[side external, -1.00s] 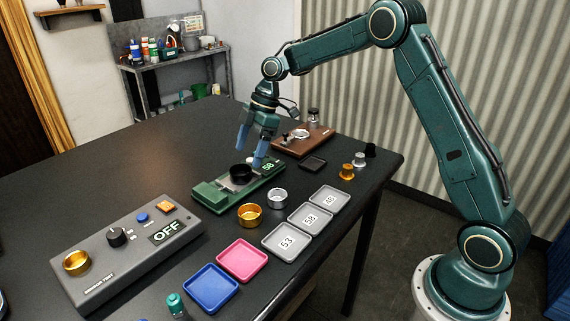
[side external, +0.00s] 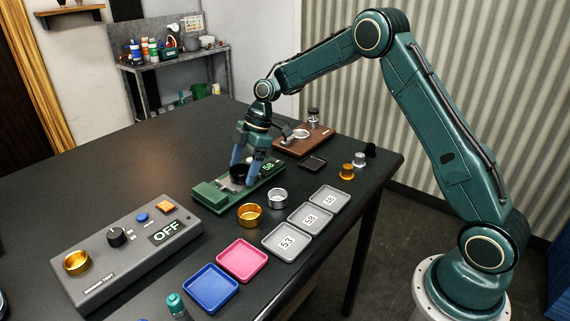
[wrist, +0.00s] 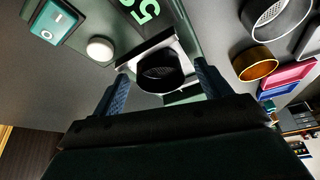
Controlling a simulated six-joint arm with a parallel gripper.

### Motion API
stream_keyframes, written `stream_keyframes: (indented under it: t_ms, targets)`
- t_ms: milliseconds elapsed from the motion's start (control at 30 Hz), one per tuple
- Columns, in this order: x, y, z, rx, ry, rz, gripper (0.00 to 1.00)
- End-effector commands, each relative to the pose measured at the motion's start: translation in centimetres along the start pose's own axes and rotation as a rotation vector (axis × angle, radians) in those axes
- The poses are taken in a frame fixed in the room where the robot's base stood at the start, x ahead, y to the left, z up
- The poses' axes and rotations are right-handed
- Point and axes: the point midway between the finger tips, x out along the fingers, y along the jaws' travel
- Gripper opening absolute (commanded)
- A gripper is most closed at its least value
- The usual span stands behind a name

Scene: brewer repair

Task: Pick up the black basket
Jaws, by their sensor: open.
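The black basket (side external: 239,170) is a small round dark cup on the green device with a lit "58" display (side external: 215,191). In the wrist view the black basket (wrist: 161,72) sits on a pale square plate between my two blue fingers. My gripper (side external: 247,172) is open, pointing down, with one finger on each side of the basket. In the wrist view my gripper (wrist: 157,90) shows a gap between each finger and the basket. The fingers partly hide the basket in the side view.
A gold basket (side external: 250,215) and a silver basket (side external: 277,198) stand close by on the table. Grey numbered trays (side external: 287,242), a pink tray (side external: 242,260) and a blue tray (side external: 211,288) lie in front. A grey control box (side external: 125,252) reads OFF. The table's back left is clear.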

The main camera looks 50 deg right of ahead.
Motion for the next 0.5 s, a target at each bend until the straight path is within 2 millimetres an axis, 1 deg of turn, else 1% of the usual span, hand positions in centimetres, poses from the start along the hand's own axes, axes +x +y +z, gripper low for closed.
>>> stream_keyframes:
  t_ms: [233,267,300,500]
  targets:
    - [-0.04,0.00,-0.01,0.000,0.000,0.000,0.76]
    - [-0.05,0.00,-0.01,0.000,0.000,0.000,0.74]
    - [-0.05,0.00,-0.01,0.000,0.000,0.000,0.67]
    - [-0.06,0.00,-0.01,0.000,0.000,0.000,0.28]
